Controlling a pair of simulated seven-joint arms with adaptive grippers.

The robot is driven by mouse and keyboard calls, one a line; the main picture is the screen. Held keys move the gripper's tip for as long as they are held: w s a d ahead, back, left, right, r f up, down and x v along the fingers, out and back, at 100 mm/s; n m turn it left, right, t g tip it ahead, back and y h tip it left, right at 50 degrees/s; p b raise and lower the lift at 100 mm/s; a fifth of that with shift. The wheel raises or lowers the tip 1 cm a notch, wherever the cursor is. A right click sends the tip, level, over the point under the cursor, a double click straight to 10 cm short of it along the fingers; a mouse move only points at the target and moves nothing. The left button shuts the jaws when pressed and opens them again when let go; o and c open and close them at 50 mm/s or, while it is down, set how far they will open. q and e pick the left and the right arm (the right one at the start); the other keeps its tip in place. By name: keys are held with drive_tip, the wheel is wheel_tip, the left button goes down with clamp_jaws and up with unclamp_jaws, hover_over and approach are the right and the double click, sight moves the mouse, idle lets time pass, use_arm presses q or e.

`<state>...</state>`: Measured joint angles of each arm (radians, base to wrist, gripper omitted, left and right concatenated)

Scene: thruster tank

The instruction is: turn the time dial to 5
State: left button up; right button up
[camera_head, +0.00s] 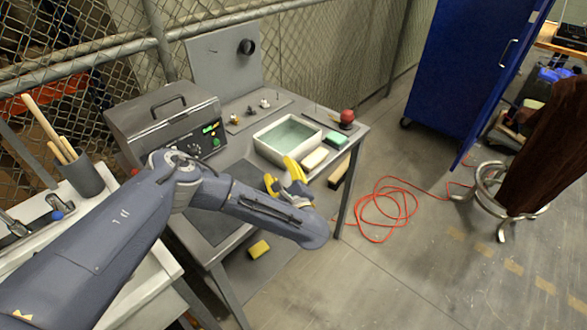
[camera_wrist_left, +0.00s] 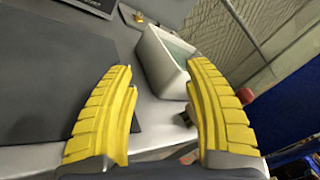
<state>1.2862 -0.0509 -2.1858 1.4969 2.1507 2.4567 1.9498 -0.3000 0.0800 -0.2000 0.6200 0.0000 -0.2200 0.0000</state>
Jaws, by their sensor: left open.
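The grey machine (camera_head: 165,112) with a carry handle stands at the back left of the grey table. Its front panel (camera_head: 205,138) has small green lit marks and knobs. The time dial is too small to tell apart there, and its setting cannot be read. My left gripper (camera_head: 280,176) has yellow fingers and is open and empty, above the table's front right part, to the right of the machine and apart from it. In the left wrist view the two fingers (camera_wrist_left: 160,68) are spread wide with nothing between them. My left arm passes in front of the machine's lower front. My right gripper does not show.
A white tank (camera_head: 262,150) of liquid stands on the table (camera_head: 234,196), near a green-topped sponge (camera_head: 335,140) and a red ball (camera_head: 347,116). A dark mat (camera_wrist_left: 60,95) lies in the left wrist view. A wire fence is behind; red cable (camera_head: 385,205) lies on the floor.

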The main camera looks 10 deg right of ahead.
use_arm(q)
drive_tip(key=shift+d+r+m+t+h, duration=0.25)
drive_tip(key=shift+d+m+h, duration=0.1)
drive_tip(key=shift+d, duration=0.5)
drive_tip(key=shift+d+r+m+t+h, duration=0.1)
drive_tip(key=shift+d+m+t+h, duration=0.2)
drive_tip(key=shift+d, duration=0.5)
